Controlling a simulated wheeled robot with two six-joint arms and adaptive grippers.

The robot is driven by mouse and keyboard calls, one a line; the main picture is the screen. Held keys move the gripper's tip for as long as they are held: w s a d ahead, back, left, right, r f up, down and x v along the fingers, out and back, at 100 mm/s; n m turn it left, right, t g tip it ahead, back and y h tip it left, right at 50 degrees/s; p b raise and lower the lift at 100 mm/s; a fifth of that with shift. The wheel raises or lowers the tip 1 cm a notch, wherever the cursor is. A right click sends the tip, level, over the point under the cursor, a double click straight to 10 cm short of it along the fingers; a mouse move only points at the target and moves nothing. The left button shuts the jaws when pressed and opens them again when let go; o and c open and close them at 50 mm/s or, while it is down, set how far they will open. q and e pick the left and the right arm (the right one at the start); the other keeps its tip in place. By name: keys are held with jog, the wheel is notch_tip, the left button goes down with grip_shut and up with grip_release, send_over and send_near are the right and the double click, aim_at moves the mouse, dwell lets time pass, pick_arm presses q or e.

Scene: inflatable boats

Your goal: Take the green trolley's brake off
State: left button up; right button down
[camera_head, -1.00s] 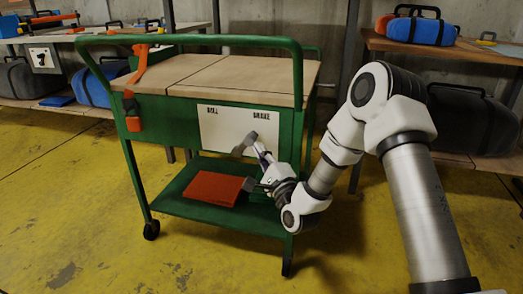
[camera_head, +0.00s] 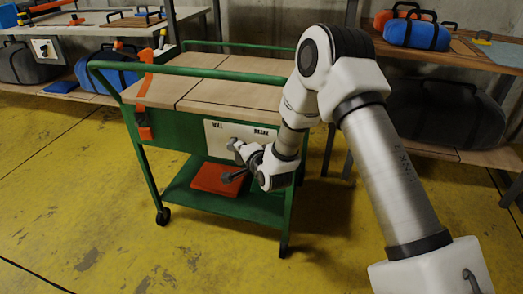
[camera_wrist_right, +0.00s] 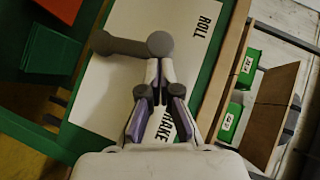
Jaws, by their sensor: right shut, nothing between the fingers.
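The green trolley (camera_head: 170,183) stands in front of me with a wooden top. Its side carries a white panel (camera_head: 217,127) marked ROLL on the left and BRAKE on the right. A grey lever with a round knob (camera_wrist_right: 160,44) is on this panel; in the wrist view the knob lies between the two words, seeming to lean a little towards ROLL. My right gripper (camera_head: 241,155) is shut and empty, its fingertips (camera_wrist_right: 161,67) right by the knob on the BRAKE side. I cannot tell whether they touch it. My left gripper is out of view.
An orange-red flat block (camera_head: 217,178) lies on the trolley's lower shelf. Shelves with bags stand behind and on the right, including a blue bag (camera_head: 417,34). The yellow floor at the left is clear.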

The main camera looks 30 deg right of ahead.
jog(key=w+a+r+n+g+p, duration=0.1)
jog(key=w+p, duration=0.1)
jog(key=p, duration=0.1)
jog(key=shift+a+n+g+p, duration=0.3)
jog(key=shift+a+g+p, duration=0.05)
jog(key=shift+g+p, duration=0.05)
pick_arm(q)
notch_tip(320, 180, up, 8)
jog(key=p, duration=0.2)
pick_arm(e)
jog(key=shift+w+a+f+n+g+h, duration=0.25)
jog(key=shift+w+a+g+h, duration=0.1)
jog(key=shift+w+a, duration=0.15)
jog(key=shift+w+a+f+n+g+h, duration=0.25)
jog(key=shift+w+a+g, duration=0.15)
jog(key=shift+w, duration=0.1)
pick_arm(q)
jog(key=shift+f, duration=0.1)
jog(key=shift+p, duration=0.3)
